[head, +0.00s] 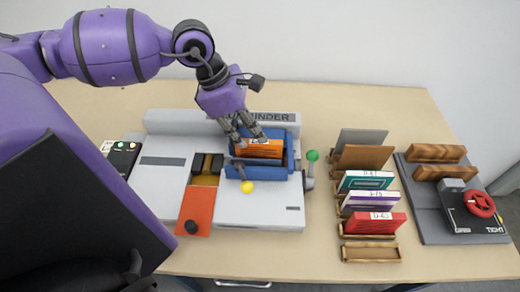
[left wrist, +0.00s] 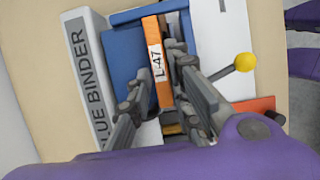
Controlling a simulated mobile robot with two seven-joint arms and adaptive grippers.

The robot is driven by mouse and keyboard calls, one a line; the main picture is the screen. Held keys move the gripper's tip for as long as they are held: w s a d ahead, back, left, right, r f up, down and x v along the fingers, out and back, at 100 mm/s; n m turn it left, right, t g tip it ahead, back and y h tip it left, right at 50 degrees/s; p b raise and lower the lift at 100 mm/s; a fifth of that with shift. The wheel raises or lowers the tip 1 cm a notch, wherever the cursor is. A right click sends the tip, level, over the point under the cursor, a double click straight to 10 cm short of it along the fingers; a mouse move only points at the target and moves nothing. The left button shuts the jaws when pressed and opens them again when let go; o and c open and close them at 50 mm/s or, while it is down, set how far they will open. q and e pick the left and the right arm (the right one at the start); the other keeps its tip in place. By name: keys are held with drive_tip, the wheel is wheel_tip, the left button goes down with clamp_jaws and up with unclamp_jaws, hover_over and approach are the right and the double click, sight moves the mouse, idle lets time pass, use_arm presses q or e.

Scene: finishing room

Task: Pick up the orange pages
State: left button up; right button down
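The orange pages (head: 259,150) stand in the blue holder of the binder machine, an orange block with a white label. The left wrist view shows their orange edge (left wrist: 156,62) with the label "L-47". My left gripper (head: 252,139) is down over the pages from above. In the left wrist view its fingers (left wrist: 158,76) lie close along both sides of the block, partly covering it. I cannot tell whether they press on it. The pages are still inside the blue holder (head: 282,176). My right gripper is not in view.
The grey machine (head: 160,180) has a yellow knob (head: 247,187), a green-knobbed lever (head: 312,156) and an orange plate (head: 196,209). To the right, wooden racks hold red (head: 373,225), purple and teal blocks. A press with a red wheel (head: 480,203) stands far right. The front table edge is clear.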

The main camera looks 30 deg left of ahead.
sight(256, 142)
use_arm(q)
drive_tip(key=x, duration=0.4)
drive_tip(key=shift+w+r, duration=0.1)
drive_tip(key=shift+f, duration=0.2)
idle(0.5)
drive_tip(key=shift+c, duration=0.4)
clamp_jaws()
